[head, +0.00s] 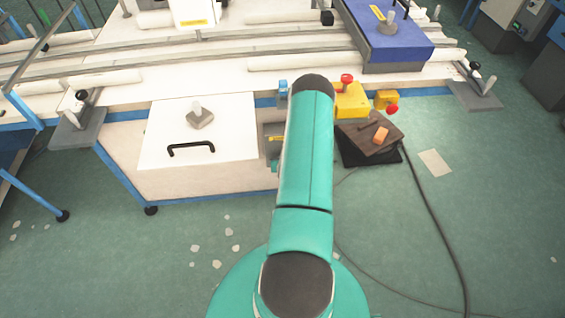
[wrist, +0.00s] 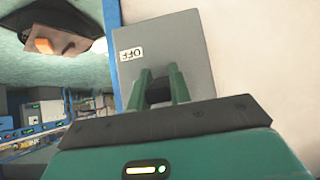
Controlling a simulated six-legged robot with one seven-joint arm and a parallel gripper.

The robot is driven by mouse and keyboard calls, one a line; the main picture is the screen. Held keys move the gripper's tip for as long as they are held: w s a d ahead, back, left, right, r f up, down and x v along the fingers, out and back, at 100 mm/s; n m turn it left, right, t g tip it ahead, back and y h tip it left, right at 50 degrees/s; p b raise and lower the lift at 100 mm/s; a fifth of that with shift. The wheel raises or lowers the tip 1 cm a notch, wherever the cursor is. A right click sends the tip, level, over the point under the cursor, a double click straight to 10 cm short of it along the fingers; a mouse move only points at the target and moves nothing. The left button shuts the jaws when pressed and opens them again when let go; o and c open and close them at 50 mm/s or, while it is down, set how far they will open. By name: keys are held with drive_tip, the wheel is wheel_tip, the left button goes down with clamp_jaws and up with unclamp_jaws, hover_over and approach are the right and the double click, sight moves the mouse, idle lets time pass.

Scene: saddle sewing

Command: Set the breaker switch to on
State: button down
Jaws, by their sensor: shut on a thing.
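The breaker box (wrist: 190,50) is a grey panel with a white OFF label (wrist: 132,54), filling the middle of the wrist view. My gripper (wrist: 160,82) is at the panel, its two green fingers closed on the dark breaker switch (wrist: 158,92) between them. The fingers and gripper body hide most of the switch and the lower panel, so its exact position is unclear. In the head view my arm hides the gripper, and only part of a grey box (head: 269,131) on the table's front shows beside the arm.
A yellow box (head: 351,101) with a red button sits right of my arm. A brown pedal board (head: 360,137) with an orange block (head: 381,134) lies on the floor. A cable (head: 425,215) runs across the floor. A white cabinet front (head: 220,150) with a black handle is left.

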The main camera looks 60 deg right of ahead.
drive_tip(key=shift+r+g+y, duration=0.3)
drive_tip(key=shift+g+y, duration=0.3)
drive_tip(key=shift+y, duration=0.1)
drive_tip(key=c, duration=1.3)
unclamp_jaws()
drive_tip(key=v, duration=1.3)
drive_tip(key=shift+s+r, duration=0.15)
drive_tip(key=shift+r, duration=0.25)
